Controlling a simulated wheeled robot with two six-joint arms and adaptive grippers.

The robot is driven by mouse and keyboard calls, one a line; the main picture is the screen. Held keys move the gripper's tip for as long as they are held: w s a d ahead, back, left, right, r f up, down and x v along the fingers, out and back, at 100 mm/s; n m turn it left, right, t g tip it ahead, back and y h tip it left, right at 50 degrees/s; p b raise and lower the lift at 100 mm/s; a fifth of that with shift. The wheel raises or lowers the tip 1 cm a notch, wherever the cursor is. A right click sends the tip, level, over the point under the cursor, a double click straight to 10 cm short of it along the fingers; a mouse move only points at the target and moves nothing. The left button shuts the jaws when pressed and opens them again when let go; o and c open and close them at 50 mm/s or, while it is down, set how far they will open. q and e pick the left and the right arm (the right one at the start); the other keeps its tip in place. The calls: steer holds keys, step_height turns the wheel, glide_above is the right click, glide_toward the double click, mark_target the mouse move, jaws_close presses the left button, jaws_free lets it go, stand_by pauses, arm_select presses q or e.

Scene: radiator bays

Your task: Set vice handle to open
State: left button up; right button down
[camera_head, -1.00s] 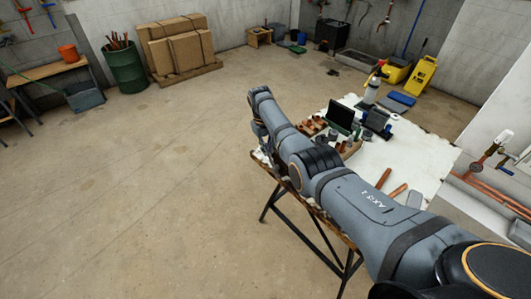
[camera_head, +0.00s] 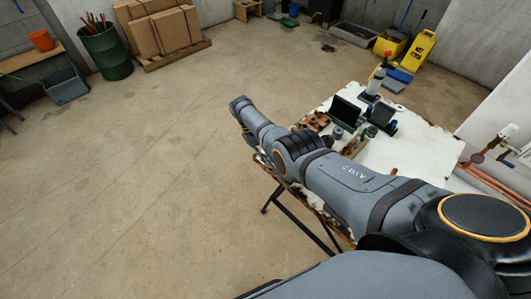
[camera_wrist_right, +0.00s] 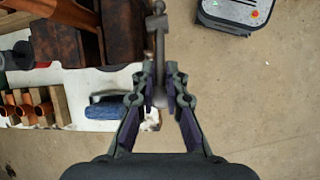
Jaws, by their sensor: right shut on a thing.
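The vice handle (camera_wrist_right: 159,60) is a grey metal bar with a knobbed upper end, seen in the right wrist view. It runs roughly upright in the picture down between my fingers. My right gripper (camera_wrist_right: 160,92) is shut on its lower part. The rusty dark brown body beside it, likely the vice (camera_wrist_right: 78,48), is at the upper left, partly cut off by the picture edge. In the head view my right arm reaches across the table's left side and hides the vice and handle. My left gripper is not in view.
The white-topped table (camera_head: 420,150) carries a dark green open case (camera_head: 346,112) and a spray bottle (camera_head: 376,82). The wrist view shows a wooden rack (camera_wrist_right: 60,106) of copper pieces and a blue item (camera_wrist_right: 108,108). Floor left of the table is clear.

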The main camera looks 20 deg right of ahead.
steer(key=shift+w+d+r, duration=0.3)
steer(key=shift+w+d, duration=0.05)
steer(key=shift+w, duration=0.05)
steer(key=c, duration=1.6)
jaws_free()
steer(key=shift+o, duration=1.1)
steer(key=shift+d+f, duration=0.1)
steer(key=shift+f, duration=0.2)
steer(key=shift+s, duration=0.15)
steer(key=shift+c, duration=0.2)
